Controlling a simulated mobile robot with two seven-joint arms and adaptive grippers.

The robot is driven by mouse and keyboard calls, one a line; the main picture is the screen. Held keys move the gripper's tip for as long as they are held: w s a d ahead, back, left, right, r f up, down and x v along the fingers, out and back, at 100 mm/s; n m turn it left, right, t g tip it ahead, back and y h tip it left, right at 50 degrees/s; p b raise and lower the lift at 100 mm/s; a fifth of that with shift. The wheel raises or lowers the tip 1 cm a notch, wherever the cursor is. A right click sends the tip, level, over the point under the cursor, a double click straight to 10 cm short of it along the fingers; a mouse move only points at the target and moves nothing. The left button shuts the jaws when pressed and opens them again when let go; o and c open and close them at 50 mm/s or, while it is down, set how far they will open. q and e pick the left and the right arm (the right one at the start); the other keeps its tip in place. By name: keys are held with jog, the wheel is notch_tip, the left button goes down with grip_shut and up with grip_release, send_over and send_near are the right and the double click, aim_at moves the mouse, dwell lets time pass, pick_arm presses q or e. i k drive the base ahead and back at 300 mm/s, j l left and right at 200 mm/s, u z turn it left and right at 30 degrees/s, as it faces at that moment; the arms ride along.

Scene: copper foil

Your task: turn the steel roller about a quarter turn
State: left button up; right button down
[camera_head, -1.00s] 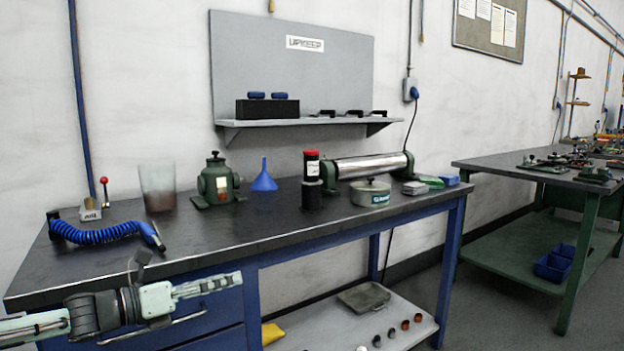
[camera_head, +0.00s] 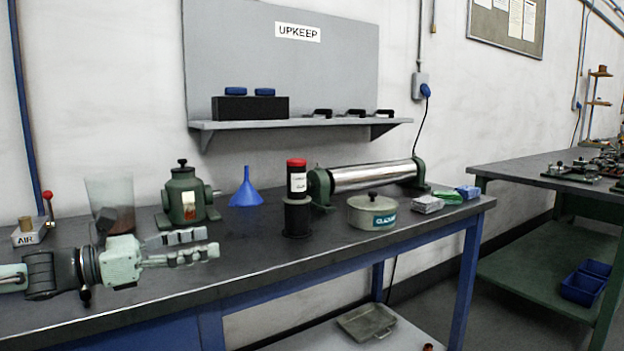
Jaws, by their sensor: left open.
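The steel roller (camera_head: 372,177) is a shiny horizontal cylinder held between two green end stands at the back right of the dark workbench. My left gripper (camera_head: 213,244) is at the left of the view, over the front part of the bench. Its two fingers point right and are apart, with nothing between them. It is well to the left of the roller and not touching it. My right gripper is not in view.
A round lidded tin (camera_head: 372,212) sits in front of the roller. A wall shelf (camera_head: 350,124) hangs above.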

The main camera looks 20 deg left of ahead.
aim_at(354, 177)
jog(key=i, duration=1.3)
